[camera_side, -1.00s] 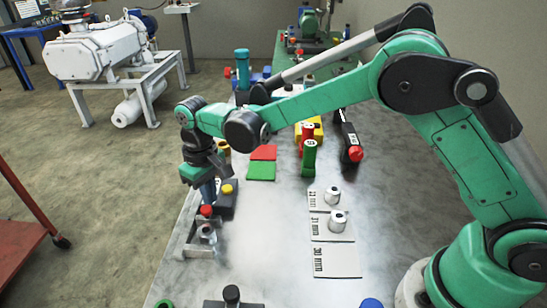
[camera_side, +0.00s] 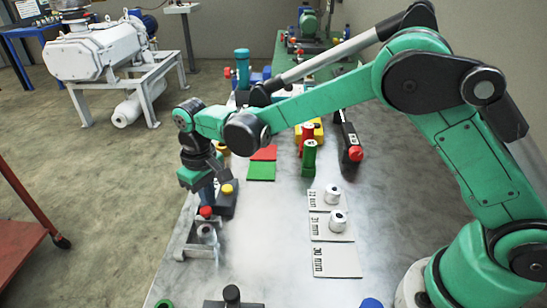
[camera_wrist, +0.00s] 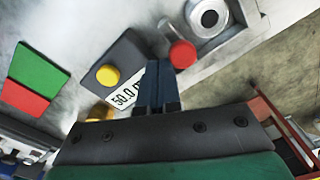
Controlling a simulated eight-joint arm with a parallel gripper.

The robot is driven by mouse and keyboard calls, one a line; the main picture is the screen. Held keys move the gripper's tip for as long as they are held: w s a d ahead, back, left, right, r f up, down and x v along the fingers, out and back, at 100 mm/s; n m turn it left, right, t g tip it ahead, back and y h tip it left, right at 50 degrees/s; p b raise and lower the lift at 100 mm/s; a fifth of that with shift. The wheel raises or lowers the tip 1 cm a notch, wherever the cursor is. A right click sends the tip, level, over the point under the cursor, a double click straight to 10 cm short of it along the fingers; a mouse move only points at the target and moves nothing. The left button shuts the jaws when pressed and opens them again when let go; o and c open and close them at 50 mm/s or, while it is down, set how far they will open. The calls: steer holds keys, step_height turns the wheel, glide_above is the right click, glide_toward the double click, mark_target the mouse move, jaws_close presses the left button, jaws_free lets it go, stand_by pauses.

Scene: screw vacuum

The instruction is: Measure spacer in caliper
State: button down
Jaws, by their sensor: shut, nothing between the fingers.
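The caliper (camera_side: 183,250) is a light metal frame at the table's left edge. A silvery ring-shaped spacer (camera_side: 207,234) sits in it and also shows in the wrist view (camera_wrist: 207,17). A red button (camera_wrist: 182,54) stands beside it. The caliper's dark box (camera_wrist: 122,50) carries a yellow button (camera_wrist: 108,75) and a display (camera_wrist: 126,97) reading about 50.0, partly covered by my fingers. My gripper (camera_wrist: 157,63) is shut and empty, its blue fingers together over the caliper, between the yellow and red buttons in the wrist view. I cannot tell whether it touches anything.
Three white marked cards lie right of centre; two bear spacers (camera_side: 332,195) (camera_side: 338,220), and the nearest card (camera_side: 336,262) is bare. Red (camera_side: 264,153) and green (camera_side: 261,171) squares lie behind the caliper. Green and red cylinders (camera_side: 309,158) stand farther back. The table's middle is clear.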

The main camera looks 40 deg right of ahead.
steer(key=shift+s+a, duration=0.8)
stand_by(1.4)
steer(key=shift+w+d, duration=0.1)
steer(key=shift+w+d, duration=0.35)
step_height(320, 180, up, 6)
stand_by(1.0)
